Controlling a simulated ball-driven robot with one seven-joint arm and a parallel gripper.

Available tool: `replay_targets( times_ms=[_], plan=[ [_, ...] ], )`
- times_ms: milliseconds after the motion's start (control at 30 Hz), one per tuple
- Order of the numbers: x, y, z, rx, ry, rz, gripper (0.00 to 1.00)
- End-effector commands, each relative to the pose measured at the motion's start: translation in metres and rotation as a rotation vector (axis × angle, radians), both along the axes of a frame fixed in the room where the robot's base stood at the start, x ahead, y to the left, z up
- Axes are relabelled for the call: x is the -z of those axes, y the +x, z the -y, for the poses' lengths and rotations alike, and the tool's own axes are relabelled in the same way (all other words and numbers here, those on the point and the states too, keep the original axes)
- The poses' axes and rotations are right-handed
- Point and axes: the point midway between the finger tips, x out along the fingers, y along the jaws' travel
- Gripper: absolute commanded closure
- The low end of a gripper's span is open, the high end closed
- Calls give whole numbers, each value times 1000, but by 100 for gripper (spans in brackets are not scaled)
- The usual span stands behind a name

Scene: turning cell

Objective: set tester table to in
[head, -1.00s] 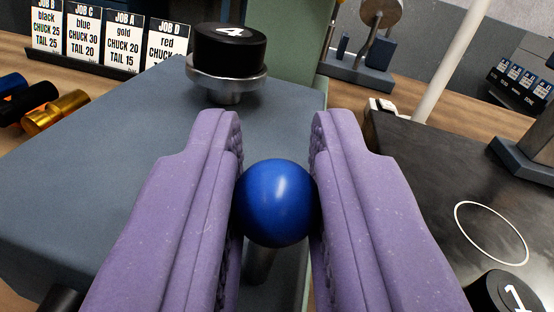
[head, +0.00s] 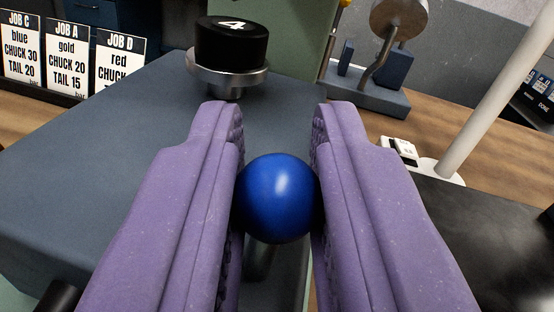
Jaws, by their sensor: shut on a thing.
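My gripper (head: 279,190) has two purple padded fingers, and they are shut on a blue ball knob (head: 280,198) in the middle of the head view. A metal stem (head: 260,262) runs down from the knob between the fingers. Behind it is a blue-grey table (head: 110,165) with a flat top. A black cylinder marked 4 (head: 231,45) sits on a round metal disc (head: 226,77) at the table's far end. The picture does not show for sure which part is the tester table, and the stem's lower end is hidden.
Job cards (head: 66,50) stand at the back left. A green upright (head: 300,40) is behind the black cylinder. A grey stand with a metal disc (head: 398,18) stands at the back right. A white pole (head: 500,90) rises from the wooden surface beside a black surface (head: 470,235) at right.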

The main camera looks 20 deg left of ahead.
Motion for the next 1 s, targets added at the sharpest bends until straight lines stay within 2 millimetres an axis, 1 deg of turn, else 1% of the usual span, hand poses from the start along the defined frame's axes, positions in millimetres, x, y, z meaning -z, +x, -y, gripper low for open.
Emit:
replay_targets(
  times_ms=[233,267,300,333,367,667,767,1000],
  plan=[
    [-3,1,0,1,1,4,100],
    [-3,1,0,1,1,4,75],
    [-3,1,0,1,1,4,66],
    [-3,1,0,1,1,4,59],
    [-3,1,0,1,1,4,55],
    [-2,-1,1,1,1,3,55],
    [-3,-11,8,3,0,1,55],
    [-3,-50,29,2,1,1,55]
  ],
)
